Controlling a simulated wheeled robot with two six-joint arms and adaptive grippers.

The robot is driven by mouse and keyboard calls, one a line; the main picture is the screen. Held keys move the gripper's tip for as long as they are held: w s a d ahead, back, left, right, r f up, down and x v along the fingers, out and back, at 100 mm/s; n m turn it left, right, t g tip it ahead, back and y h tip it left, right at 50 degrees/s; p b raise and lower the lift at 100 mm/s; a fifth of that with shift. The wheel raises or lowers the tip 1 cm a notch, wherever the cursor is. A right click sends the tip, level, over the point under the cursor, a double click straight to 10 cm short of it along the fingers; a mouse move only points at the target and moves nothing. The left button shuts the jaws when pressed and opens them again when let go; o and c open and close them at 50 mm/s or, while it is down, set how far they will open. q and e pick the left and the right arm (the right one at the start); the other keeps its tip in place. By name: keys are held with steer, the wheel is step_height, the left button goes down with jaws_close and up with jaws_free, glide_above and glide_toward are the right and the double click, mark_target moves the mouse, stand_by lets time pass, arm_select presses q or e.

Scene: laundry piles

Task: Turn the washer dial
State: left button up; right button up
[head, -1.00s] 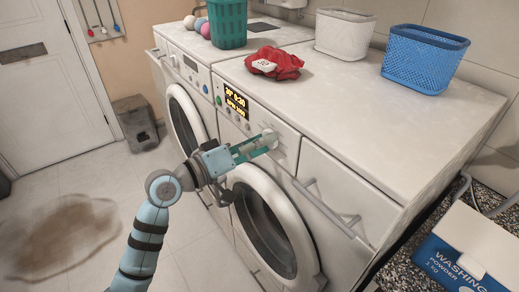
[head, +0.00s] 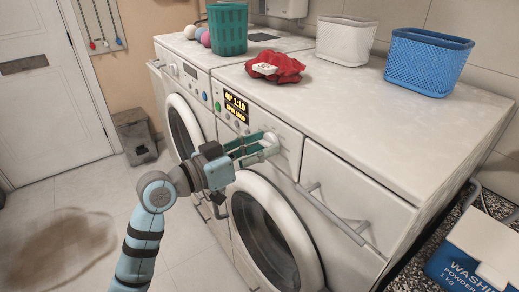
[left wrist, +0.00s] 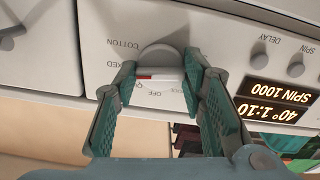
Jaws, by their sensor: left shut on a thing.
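The washer dial (left wrist: 160,58) is a round knob with a raised grip bar carrying a red mark, on the white front panel of the nearer machine. In the head view the dial (head: 271,139) is partly covered by my fingers. My left gripper (head: 266,146) is shut on the dial, with its green fingers on either side of the grip bar. The left wrist view shows both fingertips (left wrist: 161,76) at the bar. The display (head: 236,108) reads 40° 1:10, with SPIN 1000 legible in the wrist view. My right gripper is not in view.
The round door (head: 272,238) lies below my gripper, and a drawer handle (head: 335,212) juts out to its right. A red cloth (head: 276,67), white basket (head: 345,40) and blue basket (head: 425,62) stand on top.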

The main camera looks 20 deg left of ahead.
arm_select(q)
steer(key=shift+r, duration=0.2)
steer(key=o, duration=0.9)
steer(key=shift+o, duration=1.3)
steer(key=shift+f, duration=0.15)
steer(key=shift+a, duration=0.1)
steer(key=v, duration=1.2)
